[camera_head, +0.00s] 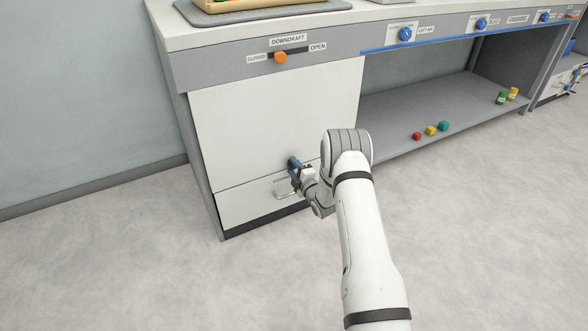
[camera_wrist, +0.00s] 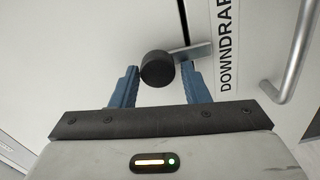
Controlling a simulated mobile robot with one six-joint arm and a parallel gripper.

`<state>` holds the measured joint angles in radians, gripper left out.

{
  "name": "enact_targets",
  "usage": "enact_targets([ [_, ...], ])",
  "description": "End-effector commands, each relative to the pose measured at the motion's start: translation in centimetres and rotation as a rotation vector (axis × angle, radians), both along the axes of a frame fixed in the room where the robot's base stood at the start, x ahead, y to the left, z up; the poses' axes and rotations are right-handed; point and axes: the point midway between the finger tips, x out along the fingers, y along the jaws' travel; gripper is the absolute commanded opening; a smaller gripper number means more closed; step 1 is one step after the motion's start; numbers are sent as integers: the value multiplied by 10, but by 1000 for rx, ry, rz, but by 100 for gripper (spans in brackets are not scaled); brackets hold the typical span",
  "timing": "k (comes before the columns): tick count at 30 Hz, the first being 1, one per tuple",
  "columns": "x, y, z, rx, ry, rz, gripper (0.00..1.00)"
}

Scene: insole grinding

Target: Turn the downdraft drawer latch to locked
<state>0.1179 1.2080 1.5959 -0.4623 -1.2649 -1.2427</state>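The downdraft drawer latch shows in the wrist view as a round black knob (camera_wrist: 157,69) with a flat metal bar (camera_wrist: 193,51) sticking out to the right. My gripper (camera_wrist: 158,76) is open, with one blue finger on each side of the knob. A small gap shows between the left finger and the knob; I cannot tell whether the right finger touches the knob or bar. In the head view my gripper (camera_head: 293,165) is at the front of the drawer (camera_head: 245,204), where the latch is hidden behind it.
The drawer's metal handle (camera_wrist: 294,62) is to the right in the wrist view, beside the DOWNDRAFT label (camera_wrist: 230,48). Small coloured blocks (camera_head: 431,130) lie on the lower shelf (camera_head: 400,110). The floor to the left is clear.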

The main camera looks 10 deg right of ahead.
Motion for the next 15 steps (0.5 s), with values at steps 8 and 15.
enact_targets([
  [8,0,-2,1,1,-1,-4,54],
  [15,-11,-7,2,2,2,-7,54],
])
